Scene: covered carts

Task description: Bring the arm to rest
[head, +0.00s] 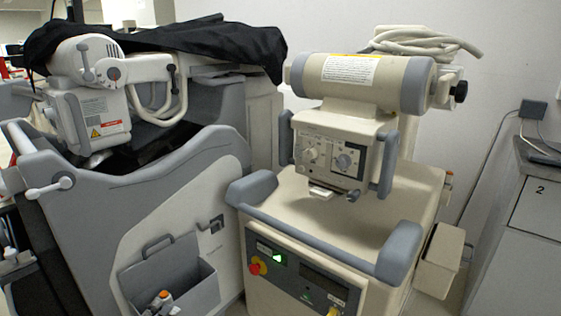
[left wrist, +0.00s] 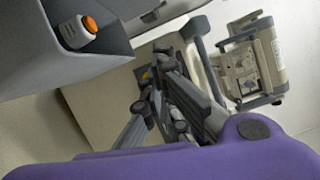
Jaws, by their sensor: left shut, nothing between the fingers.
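My left gripper (left wrist: 163,78) shows in the left wrist view as dark, jointed fingers close together, shut and empty. Beyond it is the beige side of a cart. The purple part at the bottom of that view is my own wrist. In the head view, only some dark and pale parts show at the left edge, and I cannot tell the fingers there. My right gripper is in neither view.
A grey cart (head: 85,205) under a black cover (head: 160,45) stands left. Its bin (head: 190,262) holds an orange-topped bottle (left wrist: 78,32). A beige cart (head: 415,190) with a control unit (head: 330,150) stands right. A grey cabinet (head: 530,230) is at the right edge.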

